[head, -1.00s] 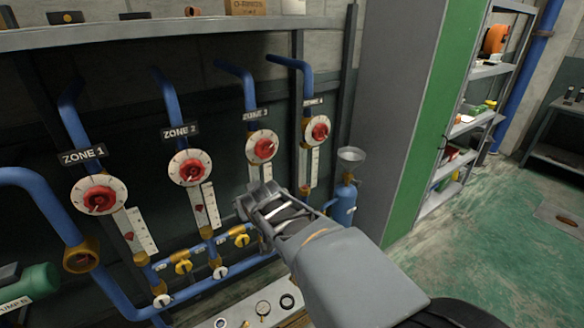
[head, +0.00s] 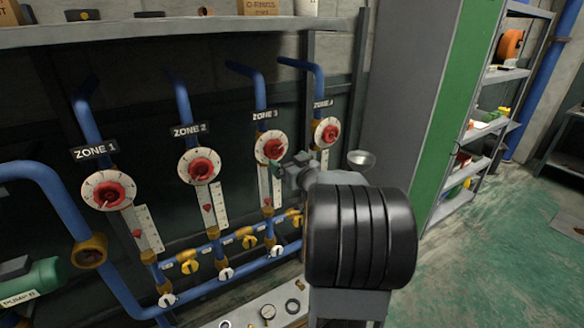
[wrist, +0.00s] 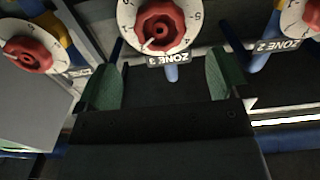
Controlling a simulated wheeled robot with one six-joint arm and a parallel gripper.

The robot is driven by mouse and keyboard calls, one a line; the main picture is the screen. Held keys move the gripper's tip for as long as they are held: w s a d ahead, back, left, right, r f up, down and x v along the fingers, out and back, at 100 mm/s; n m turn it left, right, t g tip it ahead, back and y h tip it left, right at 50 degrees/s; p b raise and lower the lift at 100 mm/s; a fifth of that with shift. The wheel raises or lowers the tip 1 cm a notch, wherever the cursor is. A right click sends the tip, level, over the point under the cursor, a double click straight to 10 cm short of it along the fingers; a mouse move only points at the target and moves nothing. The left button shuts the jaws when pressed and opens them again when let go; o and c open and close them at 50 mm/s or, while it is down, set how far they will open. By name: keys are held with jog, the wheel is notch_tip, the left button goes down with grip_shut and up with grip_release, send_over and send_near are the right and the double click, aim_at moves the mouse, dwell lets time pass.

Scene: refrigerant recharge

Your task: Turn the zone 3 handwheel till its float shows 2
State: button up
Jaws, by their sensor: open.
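The zone 3 handwheel (head: 273,148) is a red knob on a white numbered dial, under the ZONE 3 label (head: 265,115). Its gauge strip (head: 277,188) hangs below, with a small red float (head: 267,203) low on it; its reading is too small to tell. My gripper (head: 288,168) is just right of and below the dial in the head view, partly hidden by my arm. In the wrist view my gripper (wrist: 163,80) is open and empty, and the zone 3 handwheel (wrist: 160,25) lies beyond the fingertips, apart from them, with the label upside down.
The zone 2 handwheel (head: 199,166) and zone 1 handwheel (head: 108,190) stand to the left, the zone 4 handwheel (head: 328,133) close on the right. Blue pipes and yellow valves (head: 249,241) run below. A shelf (head: 170,33) spans above.

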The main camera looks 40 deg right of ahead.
aim_at(276, 151)
jog(key=w, duration=0.6)
jog(key=shift+w+d, duration=0.3)
jog(key=shift+d, duration=0.1)
jog(key=c, duration=0.9)
jog(key=o, duration=0.9)
jog(key=shift+s, duration=0.15)
jog(key=s, duration=0.6)
jog(key=shift+s+a, duration=0.4)
jog(key=shift+a, duration=0.05)
